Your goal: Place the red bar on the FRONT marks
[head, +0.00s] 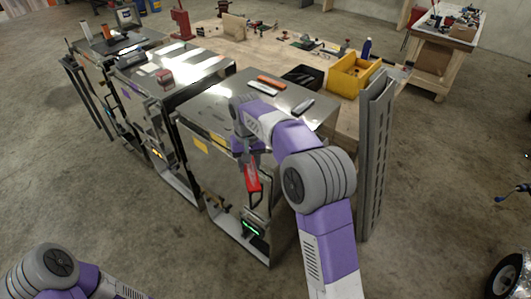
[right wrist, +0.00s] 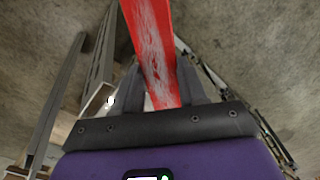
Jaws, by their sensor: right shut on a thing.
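The red bar (head: 253,178) is held by my right gripper (head: 250,161), in front of the near aluminium trailer (head: 221,172). In the right wrist view the scuffed red bar (right wrist: 152,45) sits between the two fingers of the right gripper (right wrist: 160,82) and runs up out of the picture. My right gripper is shut on it. The bar is tilted, with its lower end above a device with green lights (head: 252,228). I cannot make out the FRONT marks. Only links of my left arm show at the lower left; its gripper is out of view.
More metal trailers (head: 178,68) stand in a row to the left. A wooden workbench (head: 250,48) behind holds a yellow bin (head: 354,76), a black bin (head: 302,76) and tools. A tall grey metal rail (head: 375,155) stands to the right. The concrete floor at right is mostly clear.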

